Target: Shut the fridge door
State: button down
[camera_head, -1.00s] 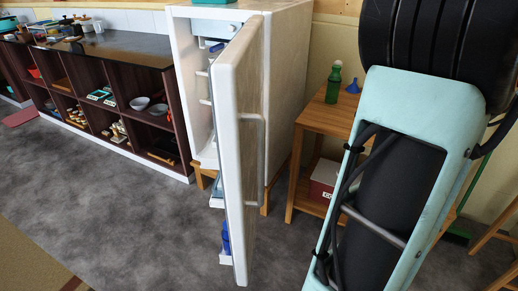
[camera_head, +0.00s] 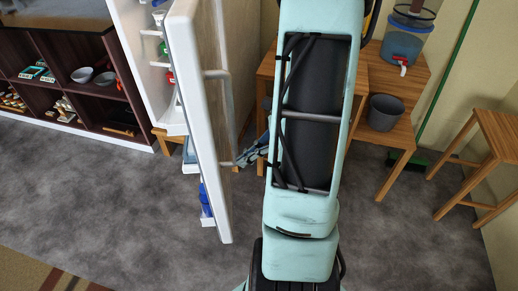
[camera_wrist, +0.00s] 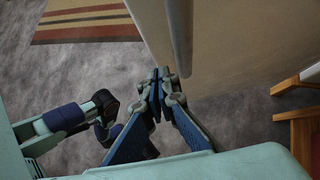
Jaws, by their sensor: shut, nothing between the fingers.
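The fridge door (camera_head: 193,115) stands wide open, its white edge toward the head camera. Its outer face also fills the upper right of the wrist view (camera_wrist: 240,50). A grey bar handle (camera_head: 228,105) runs along that face; it shows in the wrist view too (camera_wrist: 178,35). The fridge body (camera_head: 242,60) is behind the door, with shelves and a few items visible inside. My gripper (camera_head: 242,160) is shut and empty, on the outer side of the door near the handle's lower end. In the wrist view its fingertips (camera_wrist: 161,73) appear close to the handle; I cannot tell whether they touch.
A dark shelf unit (camera_head: 65,65) with bowls and small items stands at the left. A wooden table (camera_head: 405,135) with a grey bucket (camera_head: 383,112) and a water dispenser (camera_head: 403,45) is at the right, beside a stool (camera_head: 490,140). Grey floor (camera_head: 110,205) is clear before the door.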

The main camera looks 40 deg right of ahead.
aim_at(220, 167)
jog(key=shift+w+a+f, duration=0.1)
jog(key=shift+w+a, duration=0.5)
jog(key=shift+a, duration=0.35)
jog(key=shift+w+a+f, duration=0.1)
jog(key=shift+w+a, duration=0.45)
jog(key=shift+a, duration=0.35)
